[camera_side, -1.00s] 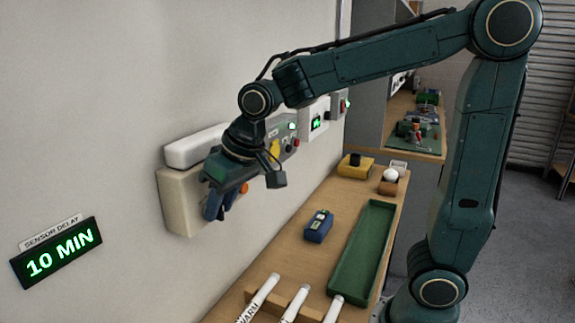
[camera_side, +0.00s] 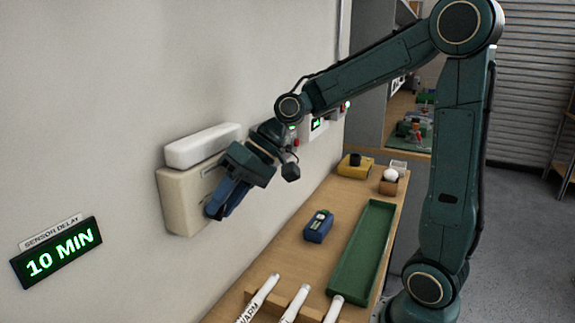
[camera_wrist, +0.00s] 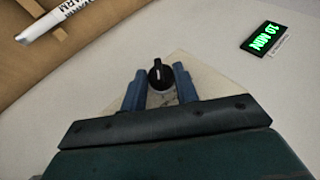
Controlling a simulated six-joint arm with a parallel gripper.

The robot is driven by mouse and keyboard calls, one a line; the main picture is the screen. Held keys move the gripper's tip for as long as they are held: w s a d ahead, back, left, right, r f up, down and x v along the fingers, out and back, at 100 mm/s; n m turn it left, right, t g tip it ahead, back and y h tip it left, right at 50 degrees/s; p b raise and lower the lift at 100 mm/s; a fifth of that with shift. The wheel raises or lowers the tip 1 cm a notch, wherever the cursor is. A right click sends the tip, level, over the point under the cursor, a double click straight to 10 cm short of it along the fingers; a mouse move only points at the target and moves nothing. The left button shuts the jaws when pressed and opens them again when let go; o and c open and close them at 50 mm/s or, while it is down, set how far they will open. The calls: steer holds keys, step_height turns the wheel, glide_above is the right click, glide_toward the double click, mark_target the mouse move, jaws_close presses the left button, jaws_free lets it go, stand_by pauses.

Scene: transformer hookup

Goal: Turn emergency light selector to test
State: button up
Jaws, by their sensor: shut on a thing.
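The emergency light unit is a beige wall box (camera_side: 178,200) with a white bar (camera_side: 203,145) along its top; the box also shows in the wrist view (camera_wrist: 211,84). Its selector is a black round knob (camera_wrist: 160,76) with a white pointer line, in the middle of the wrist view. My gripper (camera_wrist: 159,70) has its blue fingers on either side of this knob and is shut on it. In the side view my gripper (camera_side: 213,211) is at the front of the box and hides the knob. The selector's position labels cannot be read.
A "10 MIN" sensor delay display (camera_side: 57,252) hangs on the wall at left. Wall panels (camera_side: 319,124) stand farther back.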

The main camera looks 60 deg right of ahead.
steer(key=shift+d+y, duration=0.1)
steer(key=shift+y, duration=0.4)
steer(key=o, duration=1)
steer(key=shift+v, duration=6.9)
